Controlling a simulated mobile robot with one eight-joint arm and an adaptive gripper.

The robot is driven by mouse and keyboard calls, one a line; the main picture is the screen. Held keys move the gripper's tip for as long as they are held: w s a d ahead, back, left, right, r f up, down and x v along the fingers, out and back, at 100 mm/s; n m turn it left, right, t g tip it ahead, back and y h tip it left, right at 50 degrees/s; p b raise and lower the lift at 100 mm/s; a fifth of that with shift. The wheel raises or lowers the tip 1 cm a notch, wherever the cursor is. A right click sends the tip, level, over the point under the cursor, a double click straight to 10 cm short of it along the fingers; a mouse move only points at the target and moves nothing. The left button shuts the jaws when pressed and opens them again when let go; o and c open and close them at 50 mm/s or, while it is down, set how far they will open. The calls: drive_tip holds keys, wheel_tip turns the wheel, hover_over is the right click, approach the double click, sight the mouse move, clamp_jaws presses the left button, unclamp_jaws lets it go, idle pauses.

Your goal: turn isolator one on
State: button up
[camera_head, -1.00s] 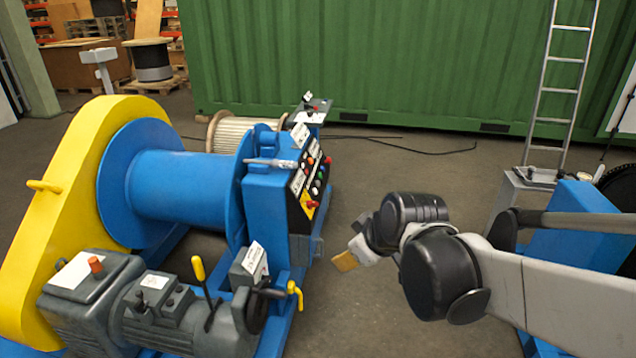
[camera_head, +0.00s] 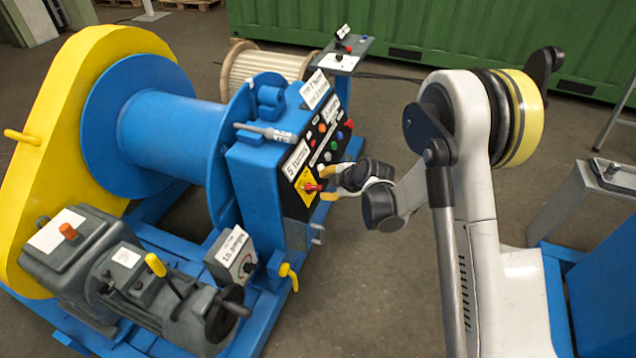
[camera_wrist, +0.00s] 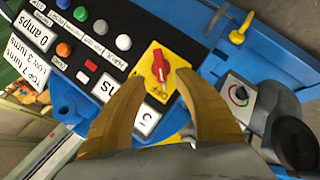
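A red rotary switch (camera_wrist: 160,66) sits on a yellow plate (camera_wrist: 171,52) marked OFF, at the lower end of the black control panel (camera_head: 313,148). The switch also shows in the head view (camera_head: 312,187). My gripper (camera_head: 325,184) is in front of this plate. In the wrist view, its yellow-brown fingers (camera_wrist: 163,78) are spread apart, with the switch between and just beyond their tips. I cannot tell whether either finger touches it. I cannot read an isolator number.
Several coloured buttons and labels line the panel above the plate. A grey box (camera_head: 231,257) with a dial and a yellow-handled valve (camera_head: 289,273) sit below it. The blue drum (camera_head: 165,135) is left. Open floor lies right of the panel.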

sight(316, 187)
drive_tip(key=b+x, duration=0.3)
drive_tip(key=x, duration=0.6)
clamp_jaws()
